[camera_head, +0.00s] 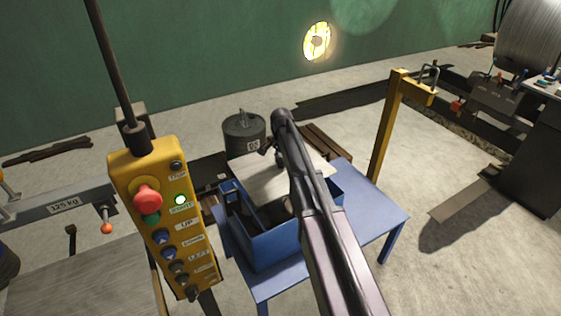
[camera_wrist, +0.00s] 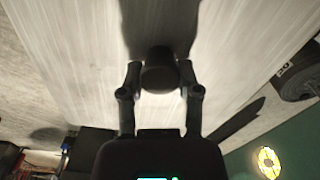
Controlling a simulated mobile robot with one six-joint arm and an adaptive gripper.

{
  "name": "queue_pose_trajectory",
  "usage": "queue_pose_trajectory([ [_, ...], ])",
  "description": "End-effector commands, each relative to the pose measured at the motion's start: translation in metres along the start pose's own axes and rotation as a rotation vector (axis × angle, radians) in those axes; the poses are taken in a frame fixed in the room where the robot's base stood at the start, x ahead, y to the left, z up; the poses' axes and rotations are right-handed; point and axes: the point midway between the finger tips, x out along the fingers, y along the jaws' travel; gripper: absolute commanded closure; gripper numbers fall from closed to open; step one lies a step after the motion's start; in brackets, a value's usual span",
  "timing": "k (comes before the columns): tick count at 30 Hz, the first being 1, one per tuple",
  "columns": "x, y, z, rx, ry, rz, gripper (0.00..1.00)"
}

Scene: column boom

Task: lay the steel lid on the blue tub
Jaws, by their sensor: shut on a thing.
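The steel lid (camera_head: 262,180) is a pale flat plate above the back part of the blue tub (camera_head: 277,247) in the head view. The tub's left and front parts are uncovered, and its dark inside shows. My gripper (camera_wrist: 160,74) is shut on the lid's dark round knob (camera_wrist: 158,56) in the wrist view, where the lid (camera_wrist: 75,65) fills most of the upper picture. My arm hides part of the lid and tub in the head view. I cannot tell whether the lid touches the tub's rim.
The tub stands on a blue table (camera_head: 385,233). A dark cylindrical weight (camera_head: 243,138) is behind the lid. A yellow control box (camera_head: 165,220) hangs at the left front. A yellow post (camera_head: 387,125) stands at the right. Bare floor lies beyond the table's right side.

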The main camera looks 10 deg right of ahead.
Motion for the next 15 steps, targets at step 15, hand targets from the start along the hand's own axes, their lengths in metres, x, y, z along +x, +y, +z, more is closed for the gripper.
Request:
queue_pose_trajectory([
  [15, 0.032, 0.000, 0.000, 0.000, 0.000, 0.000, 1.00],
])
